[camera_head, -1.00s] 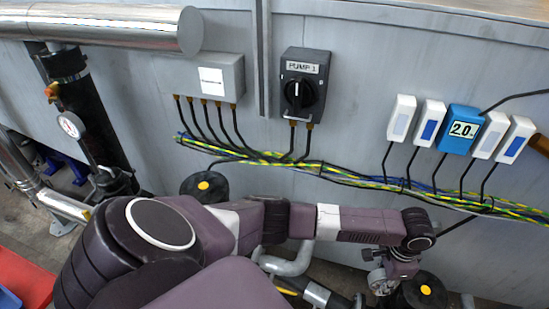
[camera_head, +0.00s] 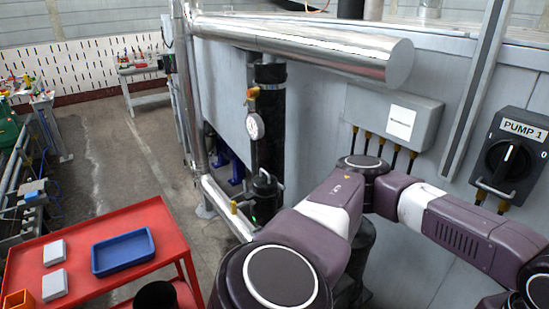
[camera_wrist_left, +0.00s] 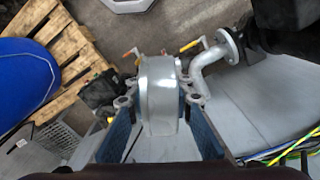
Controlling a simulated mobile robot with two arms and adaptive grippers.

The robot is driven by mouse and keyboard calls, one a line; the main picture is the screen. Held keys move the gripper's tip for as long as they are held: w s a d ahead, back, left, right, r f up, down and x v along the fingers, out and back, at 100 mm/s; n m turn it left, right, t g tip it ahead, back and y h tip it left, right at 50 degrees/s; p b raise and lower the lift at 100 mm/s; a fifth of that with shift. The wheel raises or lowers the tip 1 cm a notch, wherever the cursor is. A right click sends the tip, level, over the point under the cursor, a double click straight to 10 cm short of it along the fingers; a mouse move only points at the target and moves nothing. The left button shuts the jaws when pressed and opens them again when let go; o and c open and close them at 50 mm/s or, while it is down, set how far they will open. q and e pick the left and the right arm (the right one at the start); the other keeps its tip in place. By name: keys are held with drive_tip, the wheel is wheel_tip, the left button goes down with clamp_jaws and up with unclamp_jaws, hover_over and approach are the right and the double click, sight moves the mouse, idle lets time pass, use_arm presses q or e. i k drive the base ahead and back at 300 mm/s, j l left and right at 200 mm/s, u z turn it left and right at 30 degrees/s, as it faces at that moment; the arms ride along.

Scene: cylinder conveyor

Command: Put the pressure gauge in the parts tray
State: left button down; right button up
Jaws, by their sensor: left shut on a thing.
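In the left wrist view my left gripper (camera_wrist_left: 158,108) is shut on a silver, round-cased thing that looks like the pressure gauge (camera_wrist_left: 158,82), seen edge-on. Its dial face is turned out of sight. In the head view my left arm reaches off to the right, and its hand is outside the picture. The parts tray, a blue shallow tray (camera_head: 122,252), lies on a red cart at lower left and looks empty. My right gripper is not in view.
The red cart (camera_head: 80,230) also bears two pale boxes (camera_head: 54,252) and an orange bin (camera_head: 18,300). Another dial gauge (camera_head: 255,126) is on the black pipe. A thick steel pipe (camera_head: 310,45) and the PUMP 1 switch (camera_head: 510,155) are by the wall. Open floor lies behind the cart.

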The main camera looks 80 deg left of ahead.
sight(125, 255)
drive_tip(key=j+u, duration=0.1)
drive_tip(key=u, duration=0.3)
drive_tip(key=k+j+u, duration=0.1)
drive_tip(key=u, duration=0.35)
drive_tip(key=j+u, duration=0.15)
drive_tip(key=u, duration=0.25)
drive_tip(key=k+j+u, duration=0.1)
drive_tip(key=u, duration=0.35)
drive_tip(key=j+u, duration=0.2)
drive_tip(key=j, duration=0.35)
drive_tip(key=j+u, duration=0.15)
drive_tip(key=j, duration=0.35)
drive_tip(key=i+j+u, duration=0.2)
drive_tip(key=j, duration=0.35)
drive_tip(key=j+u, duration=0.2)
drive_tip(key=j, duration=0.35)
